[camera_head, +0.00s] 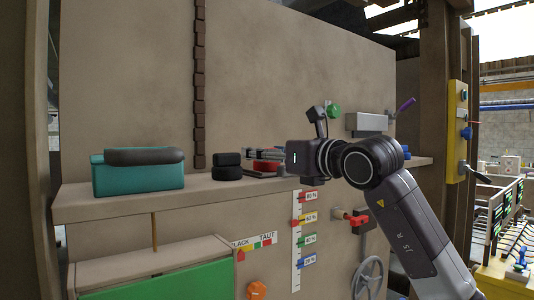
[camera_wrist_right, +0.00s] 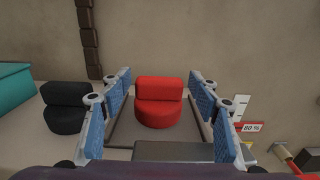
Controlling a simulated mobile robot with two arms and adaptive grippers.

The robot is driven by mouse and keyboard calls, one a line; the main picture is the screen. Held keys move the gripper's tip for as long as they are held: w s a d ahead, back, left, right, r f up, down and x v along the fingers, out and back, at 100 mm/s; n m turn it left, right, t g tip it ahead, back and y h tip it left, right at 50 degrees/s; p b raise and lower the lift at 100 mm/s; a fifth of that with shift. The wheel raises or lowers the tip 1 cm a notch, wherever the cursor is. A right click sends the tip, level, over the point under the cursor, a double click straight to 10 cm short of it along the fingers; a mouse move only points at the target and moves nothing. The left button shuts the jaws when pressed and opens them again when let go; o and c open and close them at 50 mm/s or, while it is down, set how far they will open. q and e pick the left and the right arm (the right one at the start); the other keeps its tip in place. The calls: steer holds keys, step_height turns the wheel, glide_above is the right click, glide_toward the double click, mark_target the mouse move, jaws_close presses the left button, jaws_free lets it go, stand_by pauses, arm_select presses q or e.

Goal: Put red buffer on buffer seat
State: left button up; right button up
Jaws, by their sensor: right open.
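The red buffer (camera_wrist_right: 158,103) is a squat round block with a raised back. It stands upright on the ledge, between the spread blue-padded fingers of my right gripper (camera_wrist_right: 160,80), with a visible gap on either side. In the head view, the red buffer (camera_head: 266,167) is partly hidden by the right gripper (camera_head: 250,154), which reaches in from the right. A black buffer (camera_head: 227,166) of similar shape stands just left of it. I cannot tell which thing is the buffer seat. My left gripper is not in view.
A teal box (camera_head: 138,180) with a dark rounded top stands left on the ledge (camera_head: 90,204). A brown chain (camera_head: 199,80) hangs on the wall behind. A percentage scale (camera_head: 297,240), a red valve (camera_head: 360,222) and a handwheel (camera_head: 369,277) are below.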

steer(key=shift+r, duration=0.2)
steer(key=b+v, duration=0.5)
steer(key=v, duration=0.7)
steer(key=shift+f, duration=0.1)
